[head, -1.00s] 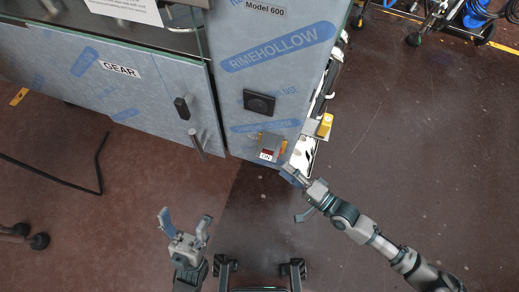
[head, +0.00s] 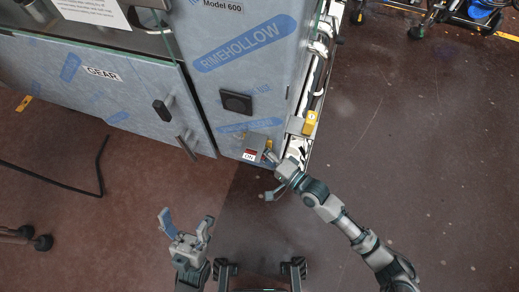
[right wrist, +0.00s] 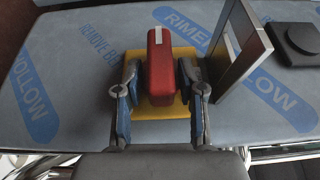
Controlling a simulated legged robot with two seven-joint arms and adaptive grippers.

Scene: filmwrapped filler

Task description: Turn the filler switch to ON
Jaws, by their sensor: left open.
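The filler switch is a red handle (right wrist: 160,60) on a yellow plate (right wrist: 160,108), standing upright from the panel in the right wrist view. My right gripper (right wrist: 159,88) is open, with one blue-padded finger on each side of the handle and a narrow gap at each side. In the head view, the switch (head: 250,152) sits low on the filler cabinet's front, with an ON label at its lower edge. The right gripper's fingertips are partly hidden there. My left gripper (head: 187,222) is open and empty over the floor, away from the cabinet.
A grey hinged flap (right wrist: 240,45) stands up just right of the handle in the right wrist view. A black knob (head: 236,102) sits above the switch. A door handle (head: 186,146) sticks out to the left. Floor (head: 420,170) at the right is clear.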

